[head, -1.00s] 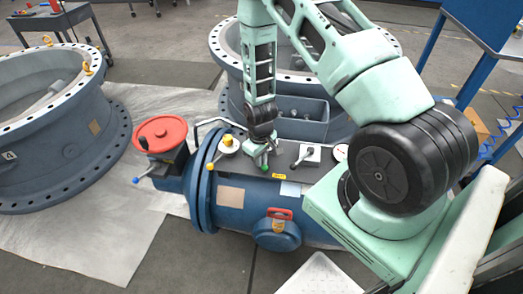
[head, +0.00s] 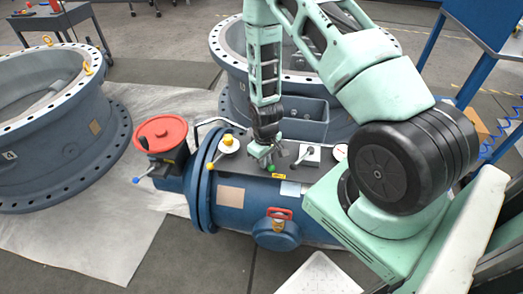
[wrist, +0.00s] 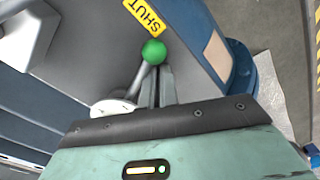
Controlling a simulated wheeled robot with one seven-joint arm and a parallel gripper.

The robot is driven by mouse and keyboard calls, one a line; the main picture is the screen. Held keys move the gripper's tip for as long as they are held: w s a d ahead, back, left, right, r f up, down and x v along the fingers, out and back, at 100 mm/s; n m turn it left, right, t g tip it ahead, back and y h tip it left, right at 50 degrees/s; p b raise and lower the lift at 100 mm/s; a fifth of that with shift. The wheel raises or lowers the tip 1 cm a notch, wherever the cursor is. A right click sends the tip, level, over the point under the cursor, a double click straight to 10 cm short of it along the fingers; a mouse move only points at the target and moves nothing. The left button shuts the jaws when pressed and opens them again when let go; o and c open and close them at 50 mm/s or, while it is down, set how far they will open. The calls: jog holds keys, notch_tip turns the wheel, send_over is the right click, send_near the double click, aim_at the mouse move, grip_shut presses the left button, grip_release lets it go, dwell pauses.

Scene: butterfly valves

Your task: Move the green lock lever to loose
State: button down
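The green lock lever shows in the wrist view as a green ball (wrist: 153,51) on a slim metal arm that rises from a pale round hub. The ball sits right by the yellow SHUT label (wrist: 145,17). My gripper (wrist: 163,72) has its narrow grey fingers together, just right of the lever arm. I cannot tell whether they touch it. In the head view, my gripper (head: 268,162) is low over the dark top plate of the blue valve body (head: 232,198) and largely hides the lever.
A red handwheel (head: 160,132) and a yellow-knobbed dial (head: 229,144) are left of my gripper. A grey lever on a white block (head: 308,155) and a gauge (head: 340,152) are close on the right. A red-handled fitting (head: 278,214) is in front.

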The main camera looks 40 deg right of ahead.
aim_at(276, 163)
jog(key=shift+s+d+f, duration=0.15)
jog(key=shift+s+f, duration=0.05)
jog(key=shift+s, duration=0.2)
jog(key=shift+s+d+f, duration=0.15)
jog(key=shift+s, duration=0.2)
jog(key=shift+s+d, duration=0.25)
jog(key=shift+d, duration=0.15)
jog(key=shift+s+d, duration=0.45)
jog(key=shift+d, duration=0.2)
jog(key=shift+w+a+r+p, duration=0.1)
jog(key=shift+w+r+p, duration=0.05)
jog(key=shift+r+p, duration=0.9)
jog(key=shift+w+r+p, duration=0.15)
jog(key=shift+r+p, duration=0.75)
jog(key=shift+r, duration=0.25)
jog(key=shift+w+a+r+p, duration=0.1)
jog(key=shift+a+r+p, duration=0.05)
jog(key=shift+r+p, duration=0.55)
jog(key=shift+w+a+r+p, duration=0.15)
jog(key=shift+r+p, duration=0.35)
jog(key=shift+r, duration=0.3)
